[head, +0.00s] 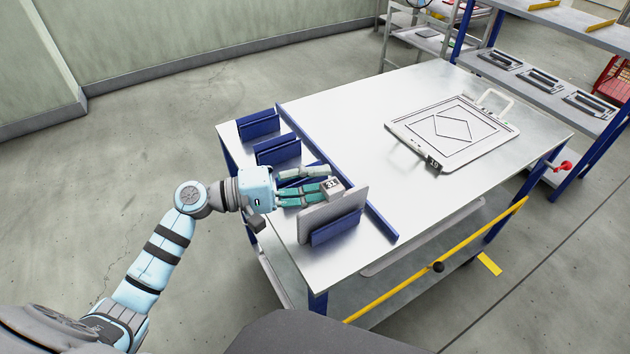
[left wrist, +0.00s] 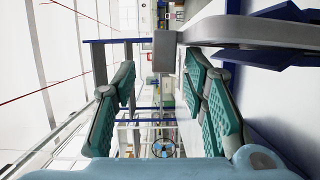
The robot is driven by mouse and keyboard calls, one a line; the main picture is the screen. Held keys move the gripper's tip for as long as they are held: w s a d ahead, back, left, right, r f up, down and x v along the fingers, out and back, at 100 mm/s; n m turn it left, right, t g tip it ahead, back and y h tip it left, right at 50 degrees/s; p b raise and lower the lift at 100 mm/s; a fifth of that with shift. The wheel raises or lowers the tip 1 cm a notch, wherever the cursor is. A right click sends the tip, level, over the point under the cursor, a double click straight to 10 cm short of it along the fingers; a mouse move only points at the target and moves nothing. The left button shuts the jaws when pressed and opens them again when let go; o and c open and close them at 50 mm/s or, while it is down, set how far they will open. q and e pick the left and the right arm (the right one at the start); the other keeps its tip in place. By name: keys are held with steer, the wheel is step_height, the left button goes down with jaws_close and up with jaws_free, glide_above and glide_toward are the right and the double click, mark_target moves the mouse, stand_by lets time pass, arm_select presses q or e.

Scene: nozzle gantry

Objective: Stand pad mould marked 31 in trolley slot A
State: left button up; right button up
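No slot letter is readable. My right gripper is not in view.
More blue holders (head: 258,126) line the left side of the strip, behind a low blue rail (head: 345,176). A flat white mould with a diamond outline (head: 450,130) lies on the table. A yellow bar (head: 440,266) runs along the near side. The table's middle is clear.

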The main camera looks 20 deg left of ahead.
arm_select(q)
steer(key=shift+s+a, duration=0.1)
steer(key=shift+a, duration=0.1)
steer(key=v, duration=1.1)
steer(key=shift+a, duration=0.25)
steer(key=shift+s, duration=0.15)
